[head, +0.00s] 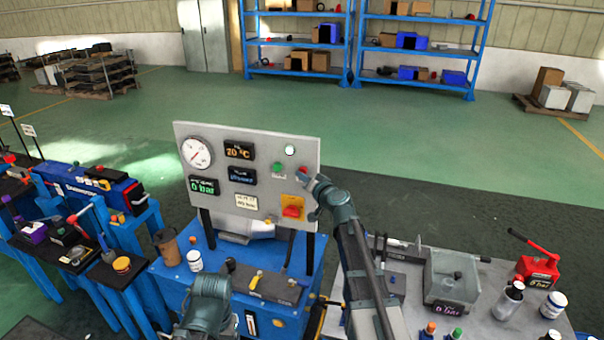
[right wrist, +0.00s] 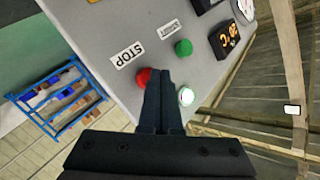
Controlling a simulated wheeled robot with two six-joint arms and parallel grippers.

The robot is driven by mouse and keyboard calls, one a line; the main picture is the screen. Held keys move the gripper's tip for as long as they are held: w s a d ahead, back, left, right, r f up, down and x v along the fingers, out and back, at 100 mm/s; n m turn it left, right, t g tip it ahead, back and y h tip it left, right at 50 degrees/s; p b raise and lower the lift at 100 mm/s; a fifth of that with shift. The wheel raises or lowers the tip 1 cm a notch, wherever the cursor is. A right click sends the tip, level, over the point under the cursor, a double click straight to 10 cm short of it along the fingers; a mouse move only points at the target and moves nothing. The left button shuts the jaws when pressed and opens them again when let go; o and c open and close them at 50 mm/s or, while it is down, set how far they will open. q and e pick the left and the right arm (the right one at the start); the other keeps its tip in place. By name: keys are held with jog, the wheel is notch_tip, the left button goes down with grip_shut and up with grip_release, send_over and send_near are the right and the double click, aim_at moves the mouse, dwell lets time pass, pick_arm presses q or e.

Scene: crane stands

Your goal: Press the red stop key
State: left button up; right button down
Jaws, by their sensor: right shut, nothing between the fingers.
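The red stop key (right wrist: 142,77) is a round red button on the grey panel (head: 248,148), beside a label reading STOP (right wrist: 127,54). In the head view the key (head: 303,170) shows near the panel's right edge, partly hidden by my right gripper (head: 316,184). In the right wrist view my right gripper (right wrist: 160,76) is shut and empty. Its fingertips overlap one side of the red key in the picture; I cannot tell whether they touch it. Part of my left arm shows at the bottom of the head view, but its jaws do not.
A green key (right wrist: 183,47) and a lit white lamp (right wrist: 186,96) sit close to the fingertips. A red switch on a yellow plate (head: 293,207) is below. A blue bench (head: 175,285) stands under the panel; a grey table (head: 500,320) with bottles is at right.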

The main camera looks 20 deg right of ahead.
jog(key=shift+w+d, duration=0.2)
jog(key=shift+w, duration=0.15)
dwell(0.4)
jog(key=shift+s, duration=0.1)
jog(key=shift+s+a, duration=0.5)
jog(key=shift+s, duration=0.2)
jog(key=s+a, duration=0.2)
jog(key=s, duration=0.2)
jog(key=shift+s+a, duration=0.1)
jog(key=shift+a, duration=0.3)
dwell(0.6)
